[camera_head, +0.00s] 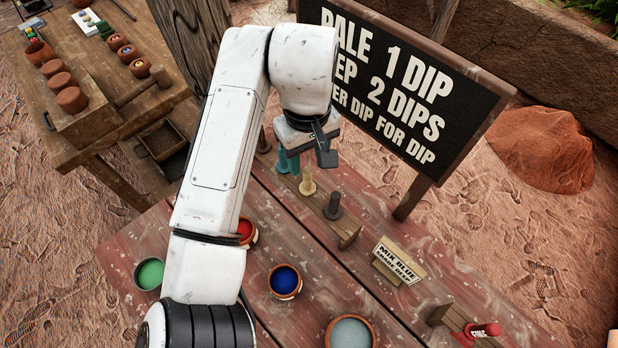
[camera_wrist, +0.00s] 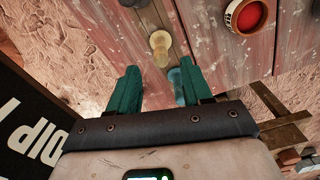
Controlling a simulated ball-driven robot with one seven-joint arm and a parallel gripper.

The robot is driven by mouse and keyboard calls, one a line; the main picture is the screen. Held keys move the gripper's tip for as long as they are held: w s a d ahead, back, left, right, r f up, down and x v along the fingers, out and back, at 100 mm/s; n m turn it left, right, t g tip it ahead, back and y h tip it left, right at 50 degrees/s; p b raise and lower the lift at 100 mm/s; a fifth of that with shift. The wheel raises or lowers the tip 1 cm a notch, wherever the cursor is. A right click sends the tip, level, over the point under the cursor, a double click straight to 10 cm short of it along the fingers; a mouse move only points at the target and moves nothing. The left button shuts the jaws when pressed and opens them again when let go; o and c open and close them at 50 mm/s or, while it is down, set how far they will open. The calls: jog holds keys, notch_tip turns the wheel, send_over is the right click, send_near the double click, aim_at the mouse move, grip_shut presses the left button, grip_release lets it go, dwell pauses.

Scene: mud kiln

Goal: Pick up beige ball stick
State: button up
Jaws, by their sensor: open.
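The beige ball stick (camera_head: 307,183) stands upright in a wooden rack (camera_head: 345,236) on the red plank table. In the wrist view the beige stick (camera_wrist: 160,45) shows just beyond the fingertips, roughly between them. My gripper (camera_head: 289,164) has teal fingers and hangs beside the beige stick, on its left in the head view. In the wrist view my gripper (camera_wrist: 160,68) is open, with nothing held. A blue-teal stick (camera_wrist: 178,88) stands near the right finger there. A dark stick (camera_head: 333,206) stands to the right of the beige one.
Bowls of green (camera_head: 149,273), red (camera_head: 246,230), blue (camera_head: 285,281) and grey paint (camera_head: 350,332) are on the table. A black sign (camera_head: 400,85) stands close behind my gripper. A small "MIX BLUE" sign (camera_head: 399,261) is at the right.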

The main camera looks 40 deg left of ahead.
aim_at(307, 178)
jog(key=shift+f, duration=0.9)
jog(key=shift+s+d+f+p, duration=0.1)
jog(key=shift+f+p, duration=0.2)
jog(key=shift+f, duration=1.1)
jog(key=shift+s+f+p, duration=0.1)
jog(key=shift+f+p, duration=0.15)
jog(key=shift+f, duration=1.1)
grip_shut()
